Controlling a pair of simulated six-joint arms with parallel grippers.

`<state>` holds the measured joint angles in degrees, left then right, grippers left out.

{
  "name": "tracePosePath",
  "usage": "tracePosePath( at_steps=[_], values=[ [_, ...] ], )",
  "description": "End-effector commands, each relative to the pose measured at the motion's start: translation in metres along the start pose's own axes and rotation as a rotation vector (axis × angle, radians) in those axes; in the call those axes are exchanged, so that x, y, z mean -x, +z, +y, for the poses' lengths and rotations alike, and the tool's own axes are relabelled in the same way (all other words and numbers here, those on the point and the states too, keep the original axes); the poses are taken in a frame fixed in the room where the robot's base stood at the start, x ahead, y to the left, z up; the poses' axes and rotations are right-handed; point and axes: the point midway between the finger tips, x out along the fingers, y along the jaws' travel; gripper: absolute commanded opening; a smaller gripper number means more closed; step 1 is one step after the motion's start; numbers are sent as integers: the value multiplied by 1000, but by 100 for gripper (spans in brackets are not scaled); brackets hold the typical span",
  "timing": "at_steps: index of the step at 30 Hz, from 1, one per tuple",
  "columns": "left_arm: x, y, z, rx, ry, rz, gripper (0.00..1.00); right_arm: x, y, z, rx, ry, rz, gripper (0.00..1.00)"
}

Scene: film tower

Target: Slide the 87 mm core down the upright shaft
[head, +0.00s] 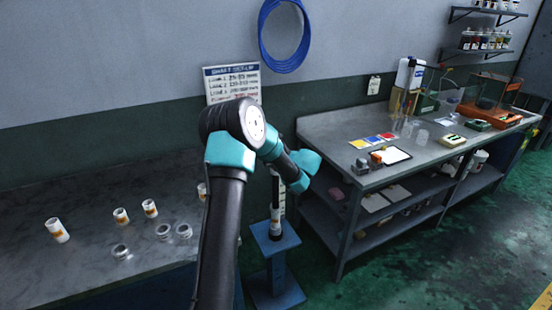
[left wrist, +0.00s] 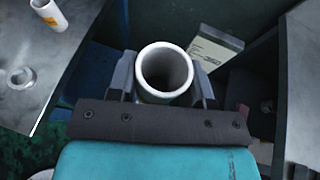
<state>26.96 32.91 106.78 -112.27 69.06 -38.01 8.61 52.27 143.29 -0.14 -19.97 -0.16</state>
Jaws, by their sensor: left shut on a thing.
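A white hollow core (left wrist: 165,98) is between the fingers of my left gripper (left wrist: 163,80) in the left wrist view. I look down into its open end; its inside is grey and dark, and I cannot tell whether the shaft is in it. In the head view my left arm bends down over a blue stand (head: 264,291), and its gripper is mostly hidden by the arm. A dark upright piece with a pale part (head: 275,216) stands on the stand's top plate; shaft and core are hard to tell apart there. My right gripper is not in view.
A workbench (head: 335,135) with cards and tools stands close right of the stand. A blue hose coil (head: 265,40) hangs behind.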

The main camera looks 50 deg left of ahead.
Motion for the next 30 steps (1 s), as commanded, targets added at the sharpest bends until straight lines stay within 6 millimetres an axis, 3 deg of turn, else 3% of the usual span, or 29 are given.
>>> tracePosePath(
  at_steps=[19, 30],
  values=[
    [-2, -5, 0, 0, 0, 0, 22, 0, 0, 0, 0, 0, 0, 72],
    [-12, -31, 0, -1, 0, 1, 22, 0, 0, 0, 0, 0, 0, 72]
  ],
)
